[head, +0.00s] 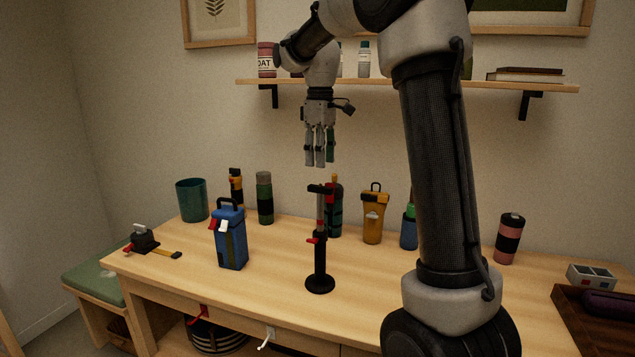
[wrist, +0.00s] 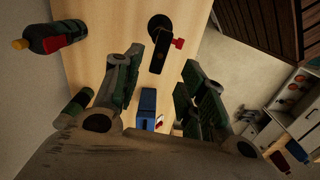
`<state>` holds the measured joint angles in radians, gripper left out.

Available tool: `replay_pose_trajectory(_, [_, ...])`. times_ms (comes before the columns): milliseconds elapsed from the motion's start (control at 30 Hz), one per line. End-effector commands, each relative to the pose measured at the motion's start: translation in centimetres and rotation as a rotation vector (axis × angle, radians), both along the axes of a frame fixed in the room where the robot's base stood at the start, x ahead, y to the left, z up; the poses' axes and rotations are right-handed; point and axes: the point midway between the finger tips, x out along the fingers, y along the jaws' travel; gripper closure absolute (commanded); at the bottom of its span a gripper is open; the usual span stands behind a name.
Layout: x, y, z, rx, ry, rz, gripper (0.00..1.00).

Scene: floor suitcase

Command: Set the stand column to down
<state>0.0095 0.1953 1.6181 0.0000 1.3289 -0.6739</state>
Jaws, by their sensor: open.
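The stand (head: 319,260) is on the wooden table, upright on a round black base. Its lower tube is black with a red lever (head: 312,240) on the left side. A grey inner column (head: 320,212) shows above the tube, topped by a black crosspiece (head: 320,189), so the column looks extended. My gripper (head: 320,163) hangs open and empty, fingers down, above the crosspiece and apart from it. In the wrist view the stand (wrist: 158,48) and its red lever (wrist: 178,43) show beyond the open fingers (wrist: 163,68).
A blue container (head: 231,242) stands left of the stand. A dark bottle (head: 336,212) is close behind it, and a yellow container (head: 373,220) is behind to the right. A shelf (head: 400,85) runs along the wall. The table front around the stand is clear.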

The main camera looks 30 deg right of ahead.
Motion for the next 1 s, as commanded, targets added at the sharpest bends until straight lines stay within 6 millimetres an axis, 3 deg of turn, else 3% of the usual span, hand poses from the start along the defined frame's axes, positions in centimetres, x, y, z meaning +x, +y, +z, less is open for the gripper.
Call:
replay_pose_trajectory(433, [-0.1,0.0,-6.5,0.000,0.002,0.002,0.59])
replay_pose_trajectory(833, [0.0,0.0,-7.6,0.000,-0.001,0.002,0.59])
replay_pose_trajectory(1000, [0.0,0.0,-7.6,0.001,-0.001,0.002,0.90])
